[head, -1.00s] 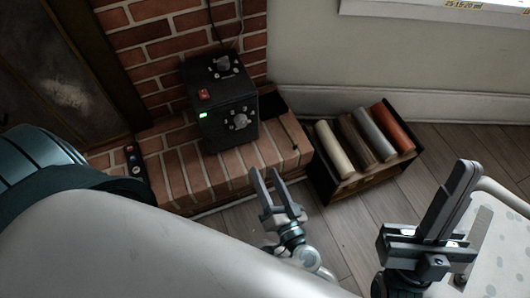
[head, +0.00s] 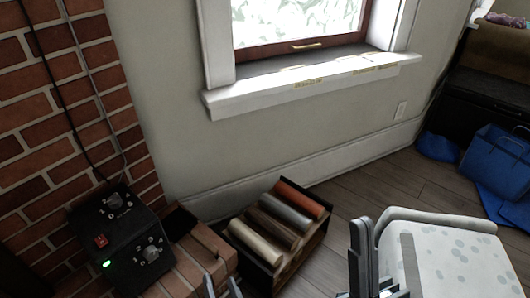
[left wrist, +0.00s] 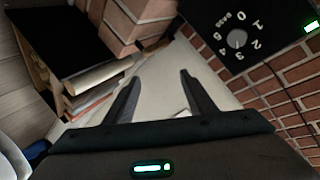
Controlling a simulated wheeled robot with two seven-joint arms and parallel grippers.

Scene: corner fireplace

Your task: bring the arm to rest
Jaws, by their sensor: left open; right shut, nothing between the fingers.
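My left gripper (head: 222,287) shows only at the bottom edge of the head view, beside the brick ledge and below the black crate of rolls. In the left wrist view its two fingers (left wrist: 160,90) stand wide apart with nothing held between them. Most of my left arm is out of the head view. My right gripper (head: 362,255) stands upright at the lower middle of the head view, its fingers together and empty, just left of a pale spotted seat.
A black control box (head: 125,240) with a green light stands on the brick ledge (head: 188,270); its dial (left wrist: 237,38) shows in the wrist view. A black crate (head: 318,243) holds several rolls. A spotted seat (head: 455,260) and blue bag (head: 497,160) are at right.

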